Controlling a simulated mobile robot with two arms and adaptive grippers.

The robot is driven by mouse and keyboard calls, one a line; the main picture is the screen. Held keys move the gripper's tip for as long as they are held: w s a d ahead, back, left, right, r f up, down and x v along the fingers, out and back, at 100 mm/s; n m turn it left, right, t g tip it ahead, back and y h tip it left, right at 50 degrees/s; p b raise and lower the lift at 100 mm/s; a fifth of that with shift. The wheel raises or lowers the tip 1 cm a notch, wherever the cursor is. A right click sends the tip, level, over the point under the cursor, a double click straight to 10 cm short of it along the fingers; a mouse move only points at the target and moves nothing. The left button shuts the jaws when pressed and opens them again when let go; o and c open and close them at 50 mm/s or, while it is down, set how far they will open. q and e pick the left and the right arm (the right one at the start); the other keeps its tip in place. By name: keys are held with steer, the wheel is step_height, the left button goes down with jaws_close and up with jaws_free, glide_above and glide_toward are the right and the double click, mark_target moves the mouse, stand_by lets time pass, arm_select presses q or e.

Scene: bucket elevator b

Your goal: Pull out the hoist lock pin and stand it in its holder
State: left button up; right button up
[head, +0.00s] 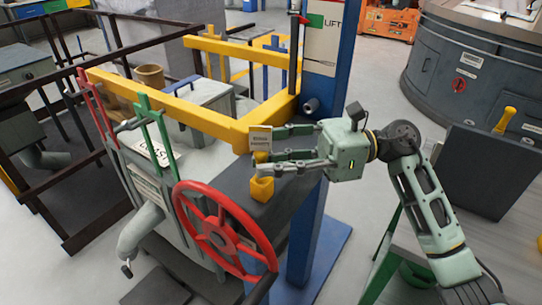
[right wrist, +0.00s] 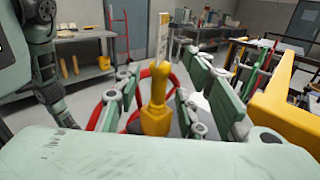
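A yellow pin-like piece (right wrist: 155,105) stands upright between the fingers of my right gripper (right wrist: 157,98) in the right wrist view. It also shows in the head view (head: 262,187), on the dark top of the machine beside a small label plate (head: 260,138). My right gripper (head: 278,152) reaches in from the right, its fingers apart on either side of the yellow piece. Gaps show between fingers and piece. The foot of the piece is hidden. Another yellow upright piece (head: 505,120) is at the dark cabinet on the right; I cannot tell whether it belongs to a holder.
A yellow rail (head: 170,104) runs behind the label plate. A blue post (head: 325,110) with a LIFT sign (head: 327,22) stands close behind my right gripper. A red handwheel (head: 218,232) is on the machine's front.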

steer(key=shift+d, duration=0.1)
steer(key=shift+w+d, duration=0.15)
steer(key=shift+d, duration=0.2)
steer(key=w+d, duration=0.1)
steer(key=d, duration=1)
steer(key=shift+w, duration=0.3)
steer(key=shift+a, duration=0.1)
